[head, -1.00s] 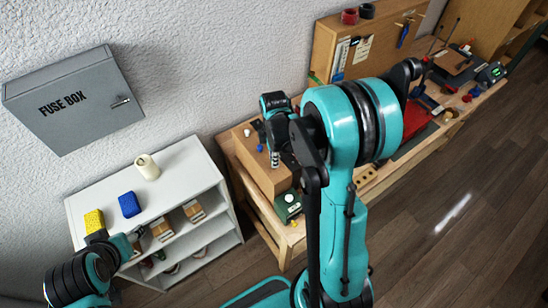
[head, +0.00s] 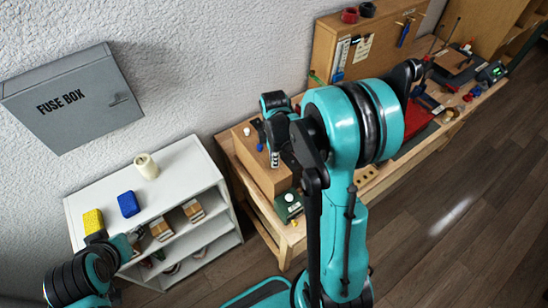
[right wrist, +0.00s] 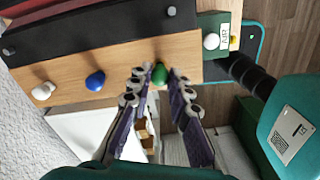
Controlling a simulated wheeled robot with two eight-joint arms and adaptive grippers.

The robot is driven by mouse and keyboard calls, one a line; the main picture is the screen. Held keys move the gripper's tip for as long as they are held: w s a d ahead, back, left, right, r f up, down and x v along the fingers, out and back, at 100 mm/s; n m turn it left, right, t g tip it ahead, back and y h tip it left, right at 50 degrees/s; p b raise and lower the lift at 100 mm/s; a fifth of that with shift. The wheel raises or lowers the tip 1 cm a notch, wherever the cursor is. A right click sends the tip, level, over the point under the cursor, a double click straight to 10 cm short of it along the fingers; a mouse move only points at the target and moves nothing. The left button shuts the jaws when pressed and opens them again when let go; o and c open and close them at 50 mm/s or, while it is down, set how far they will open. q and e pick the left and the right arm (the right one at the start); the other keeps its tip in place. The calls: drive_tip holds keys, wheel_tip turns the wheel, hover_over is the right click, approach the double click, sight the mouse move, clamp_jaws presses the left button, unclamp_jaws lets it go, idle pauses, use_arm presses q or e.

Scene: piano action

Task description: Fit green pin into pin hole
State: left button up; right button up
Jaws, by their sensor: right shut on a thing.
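The wooden block (head: 270,178) stands on the workbench; its edge also shows in the right wrist view (right wrist: 125,65). A white pin (right wrist: 43,91) and a blue pin (right wrist: 95,81) stand in a row on it. The green pin (right wrist: 160,75) is in line with them, between the fingertips of my right gripper (right wrist: 158,78), which is shut on it. I cannot tell whether its lower end is in the pin hole, which is hidden. In the head view my right gripper (head: 275,158) is at the block's right side. My left gripper (head: 100,237) is small and unclear near the shelf.
A green box with a white knob (head: 290,197) stands close to the block's right. A dark strip (right wrist: 90,30) runs along the block in the wrist view. A white shelf (head: 180,170) carries a yellow block (head: 93,219), a blue block (head: 129,204) and a cream cup (head: 147,167).

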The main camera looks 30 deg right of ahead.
drive_tip(key=shift+f+b, duration=0.4)
drive_tip(key=o, duration=1.2)
drive_tip(key=shift+r+p, duration=2.6)
drive_tip(key=shift+r, duration=1.25)
drive_tip(key=shift+f, duration=0.1)
